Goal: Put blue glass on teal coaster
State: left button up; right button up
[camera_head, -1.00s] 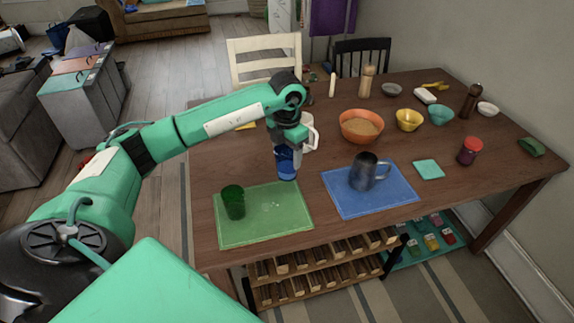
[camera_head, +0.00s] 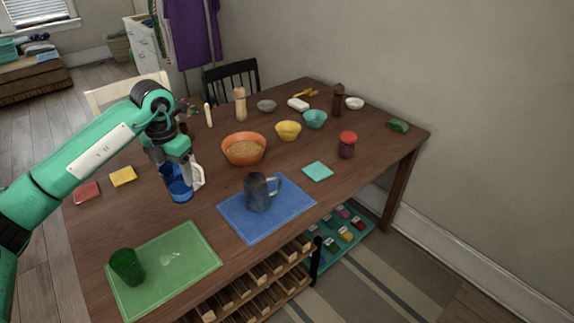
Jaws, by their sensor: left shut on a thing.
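The blue glass (camera_head: 180,190) is in my left gripper (camera_head: 176,170), which is shut on it. The glass is upright over the table's left part, behind the green mat and left of the blue mat; I cannot tell whether its base touches the table. The teal coaster (camera_head: 317,171) is a small flat square, bare, to the right of the blue mat. The glass is well to the left of the coaster. My right gripper is not in view.
A dark mug (camera_head: 257,193) stands on the blue mat (camera_head: 288,212), between glass and coaster. An orange bowl (camera_head: 244,149) is behind it. A red-lidded jar (camera_head: 347,146) stands right of the coaster. A green glass (camera_head: 126,266) stands on the green mat (camera_head: 190,262).

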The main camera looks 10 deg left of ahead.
aim_at(317, 170)
jog(key=i+l, duration=0.85)
jog(key=l, duration=0.25)
jog(key=i+l, duration=0.45)
jog(key=l, duration=0.1)
